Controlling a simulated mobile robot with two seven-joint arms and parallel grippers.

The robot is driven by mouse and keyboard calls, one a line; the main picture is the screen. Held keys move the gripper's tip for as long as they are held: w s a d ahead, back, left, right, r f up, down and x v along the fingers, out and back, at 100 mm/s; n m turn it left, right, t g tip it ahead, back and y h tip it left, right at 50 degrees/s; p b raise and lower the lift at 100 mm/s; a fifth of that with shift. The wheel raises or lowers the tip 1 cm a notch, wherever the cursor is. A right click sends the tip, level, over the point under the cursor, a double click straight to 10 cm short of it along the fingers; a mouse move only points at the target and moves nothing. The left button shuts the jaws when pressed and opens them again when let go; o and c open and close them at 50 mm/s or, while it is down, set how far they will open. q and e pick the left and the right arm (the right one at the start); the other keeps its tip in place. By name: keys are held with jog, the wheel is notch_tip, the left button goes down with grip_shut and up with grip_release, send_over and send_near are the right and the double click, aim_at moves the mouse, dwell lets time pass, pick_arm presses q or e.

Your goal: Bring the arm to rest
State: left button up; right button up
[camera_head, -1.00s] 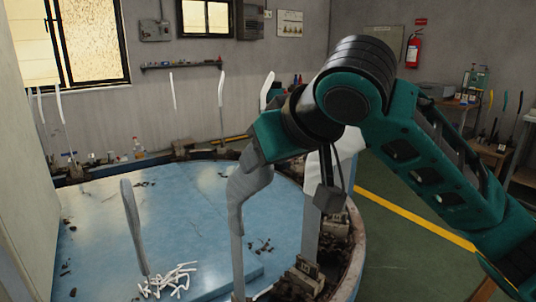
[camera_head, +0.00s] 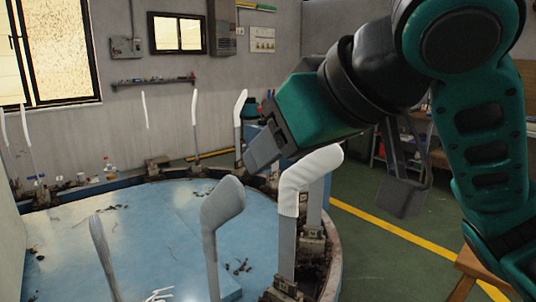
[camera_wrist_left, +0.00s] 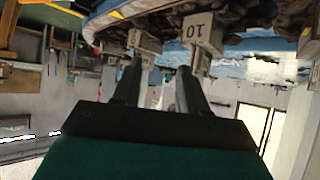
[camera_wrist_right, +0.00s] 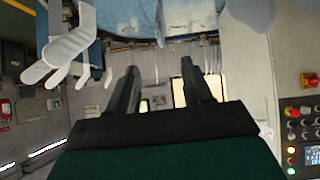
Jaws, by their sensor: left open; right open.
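My right gripper (camera_head: 264,152) comes in from the right in the head view, above the blue round table (camera_head: 165,215). Its fingers are apart with nothing between them, as the right wrist view (camera_wrist_right: 160,88) also shows.
Another grey form (camera_head: 104,255) stands at the front left, and several thin forms ring the table's far side. A control panel (camera_wrist_right: 298,130) shows at the right wrist view's edge. Green floor (camera_head: 375,260) is open at right.

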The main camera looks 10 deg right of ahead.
dwell(0.3)
jog(key=d+f+m+g, duration=0.1)
jog(key=d+f, duration=0.1)
jog(key=f, duration=1)
jog(key=d+f+m+g, duration=0.1)
jog(key=d+f+m, duration=0.1)
jog(key=f, duration=1)
jog(key=s+d+f+m+g+h, duration=0.1)
jog(key=s+d+f+g+h, duration=0.1)
jog(key=s+d+f, duration=0.55)
jog(key=s+d+f+m+g+h, duration=0.1)
jog(key=s+d+f+h, duration=0.25)
jog(key=s+f, duration=0.6)
pick_arm(q)
jog(key=r+p, duration=0.1)
jog(key=a+r+p, duration=0.1)
jog(key=p, duration=0.1)
jog(key=r+p, duration=0.1)
jog(key=p, duration=0.1)
jog(key=shift+s+a+r+y, duration=0.1)
jog(key=shift+s+a+y, duration=0.2)
jog(key=shift+s, duration=0.05)
pick_arm(e)
jog(key=w+a+f+n+t+y, duration=0.1)
jog(key=w+a+f+t+y, duration=0.1)
jog(key=w+f+t, duration=0.4)
jog(key=shift+w+a+t, duration=0.25)
jog(key=shift+w+t, duration=0.25)
jog(key=shift+w, duration=0.55)
